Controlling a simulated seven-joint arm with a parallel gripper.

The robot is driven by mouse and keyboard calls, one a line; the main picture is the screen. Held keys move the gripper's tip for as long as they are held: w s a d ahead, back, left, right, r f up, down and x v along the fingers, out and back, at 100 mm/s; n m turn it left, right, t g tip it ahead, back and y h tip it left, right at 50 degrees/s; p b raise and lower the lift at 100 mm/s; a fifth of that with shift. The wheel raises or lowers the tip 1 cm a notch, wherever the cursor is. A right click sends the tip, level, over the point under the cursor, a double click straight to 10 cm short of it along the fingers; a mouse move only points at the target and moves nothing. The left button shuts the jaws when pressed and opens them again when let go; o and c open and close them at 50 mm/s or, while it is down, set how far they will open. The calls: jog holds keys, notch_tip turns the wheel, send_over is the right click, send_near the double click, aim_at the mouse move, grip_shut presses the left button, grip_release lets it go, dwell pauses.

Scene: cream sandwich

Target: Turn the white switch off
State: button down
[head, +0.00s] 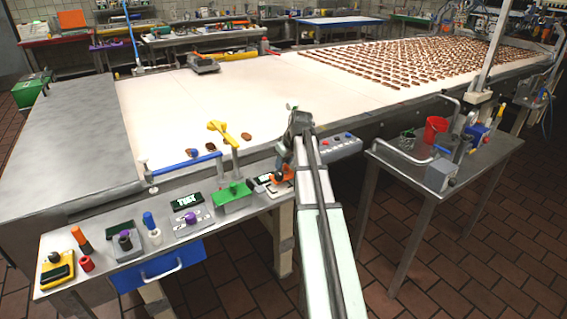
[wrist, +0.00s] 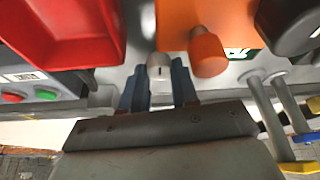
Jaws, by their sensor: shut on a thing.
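The white switch (wrist: 159,66) shows in the wrist view as a small pale knob with a dark mark. It stands between the two dark blue fingers of my gripper (wrist: 158,82), which is shut on it. Its lower part is hidden by the gripper. In the head view my gripper (head: 290,150) is by the front edge of the big table, largely hidden by my arm, and I cannot make out the white switch there.
In the wrist view an orange box with an orange knob (wrist: 207,52) is close on the right, with a black knob (wrist: 290,24) beyond. A red bin (wrist: 62,35) is close on the left. In the head view a button panel (head: 337,146) sits right of my arm.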

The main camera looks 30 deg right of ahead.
dwell(0.4)
jog(key=c, duration=0.8)
grip_release()
jog(key=shift+c, duration=0.2)
jog(key=v, duration=1.4)
jog(key=shift+w, duration=0.15)
jog(key=shift+d+f, duration=0.1)
